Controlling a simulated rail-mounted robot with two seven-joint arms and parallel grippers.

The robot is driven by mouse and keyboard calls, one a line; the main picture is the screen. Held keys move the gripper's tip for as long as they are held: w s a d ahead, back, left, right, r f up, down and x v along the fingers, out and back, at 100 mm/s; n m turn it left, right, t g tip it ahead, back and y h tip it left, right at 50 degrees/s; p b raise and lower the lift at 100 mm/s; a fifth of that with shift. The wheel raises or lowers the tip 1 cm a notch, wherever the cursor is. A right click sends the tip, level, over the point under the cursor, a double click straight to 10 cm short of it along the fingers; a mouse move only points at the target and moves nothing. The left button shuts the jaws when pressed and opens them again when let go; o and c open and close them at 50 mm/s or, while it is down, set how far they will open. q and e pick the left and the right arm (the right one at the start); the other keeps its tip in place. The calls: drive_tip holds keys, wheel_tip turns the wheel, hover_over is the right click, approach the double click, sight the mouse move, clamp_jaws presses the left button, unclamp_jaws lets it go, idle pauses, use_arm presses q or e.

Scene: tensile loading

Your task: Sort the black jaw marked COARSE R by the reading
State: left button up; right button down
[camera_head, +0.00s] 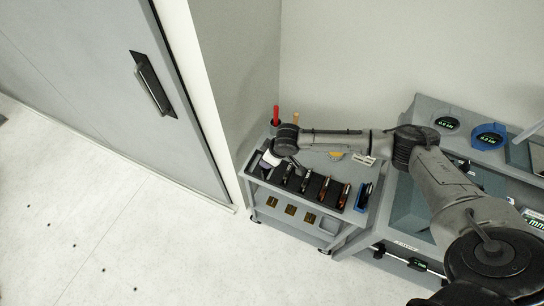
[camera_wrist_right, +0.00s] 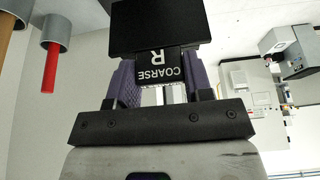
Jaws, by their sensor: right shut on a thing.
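The black jaw marked COARSE R (camera_wrist_right: 160,72) is upside down in the right wrist view, with its white lettering readable. My right gripper (camera_wrist_right: 162,85) is shut on it, with one purple finger on each side. The gripper end is small there, and the jaw cannot be made out clearly. My left gripper is not in view.
The tray's row holds several dark and red-orange pieces (camera_head: 324,189), with a blue piece (camera_head: 363,197) at its right end. A red handle (camera_head: 276,115) stands at the back left, also in the right wrist view (camera_wrist_right: 50,66). A wall and sliding door (camera_head: 110,90) are left; the floor in front is clear.

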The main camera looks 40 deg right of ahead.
use_arm(q)
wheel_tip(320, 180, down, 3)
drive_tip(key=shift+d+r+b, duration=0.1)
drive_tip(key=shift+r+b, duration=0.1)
drive_tip(key=shift+b, duration=0.7)
use_arm(e)
drive_tip(key=w+d+f, duration=0.3)
drive_tip(key=d, duration=0.1)
drive_tip(key=shift+w, duration=0.25)
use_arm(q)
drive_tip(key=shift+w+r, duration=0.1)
use_arm(e)
drive_tip(key=shift+d, duration=0.1)
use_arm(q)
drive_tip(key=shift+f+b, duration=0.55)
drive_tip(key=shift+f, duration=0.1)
use_arm(e)
wheel_tip(320, 180, down, 4)
drive_tip(key=shift+r, duration=0.1)
use_arm(q)
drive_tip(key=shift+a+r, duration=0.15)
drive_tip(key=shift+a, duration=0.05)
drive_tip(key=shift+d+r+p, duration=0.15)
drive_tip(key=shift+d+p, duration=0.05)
drive_tip(key=shift+p, duration=0.1)
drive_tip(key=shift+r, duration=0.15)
